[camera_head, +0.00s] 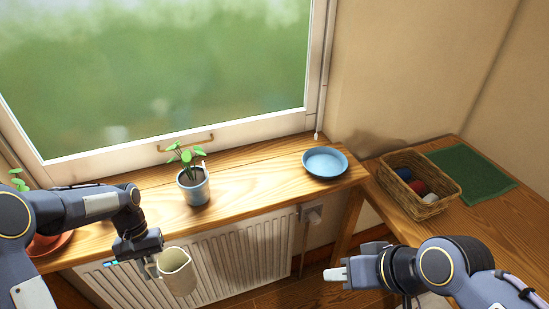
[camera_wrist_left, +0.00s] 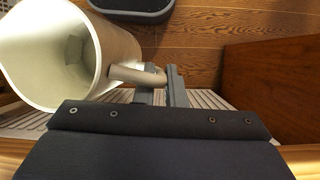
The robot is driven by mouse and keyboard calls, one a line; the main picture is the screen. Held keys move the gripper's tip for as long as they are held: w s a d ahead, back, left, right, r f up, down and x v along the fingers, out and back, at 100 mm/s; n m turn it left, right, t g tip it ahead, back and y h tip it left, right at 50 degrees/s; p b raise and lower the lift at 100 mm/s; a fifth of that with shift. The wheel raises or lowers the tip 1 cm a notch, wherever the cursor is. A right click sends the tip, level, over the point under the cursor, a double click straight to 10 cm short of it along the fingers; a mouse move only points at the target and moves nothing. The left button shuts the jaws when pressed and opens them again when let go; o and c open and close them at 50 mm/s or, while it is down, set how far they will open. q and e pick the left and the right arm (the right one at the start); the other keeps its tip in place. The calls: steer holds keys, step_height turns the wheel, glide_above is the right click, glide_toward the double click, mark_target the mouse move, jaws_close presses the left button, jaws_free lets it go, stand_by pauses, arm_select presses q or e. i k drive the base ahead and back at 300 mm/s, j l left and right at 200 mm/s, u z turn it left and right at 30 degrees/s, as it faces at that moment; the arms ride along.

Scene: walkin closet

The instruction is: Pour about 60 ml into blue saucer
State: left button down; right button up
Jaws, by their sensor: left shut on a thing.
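A cream pitcher (camera_head: 178,273) hangs in front of the radiator, below the sill's front edge. My left gripper (camera_head: 151,268) is shut on its handle (camera_wrist_left: 138,75). In the left wrist view the pitcher (camera_wrist_left: 118,42) shows its open mouth; I cannot tell how much liquid is inside. The blue saucer (camera_head: 325,161) sits on the right end of the wooden sill, well to the right of the pitcher and apart from it. No liquid shows in it. My right gripper (camera_head: 335,273) is empty at lower right, its fingers looking together.
A plant in a grey pot (camera_head: 194,190) stands on the sill (camera_head: 250,179) between pitcher and saucer. A terracotta pot (camera_head: 48,245) is partly hidden behind my left arm. A wicker basket (camera_head: 428,207) and green mat (camera_head: 470,173) lie on the right-hand counter. A radiator (camera_head: 245,252) is below.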

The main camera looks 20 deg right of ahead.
mark_target(324, 162)
steer(key=z, duration=1.05)
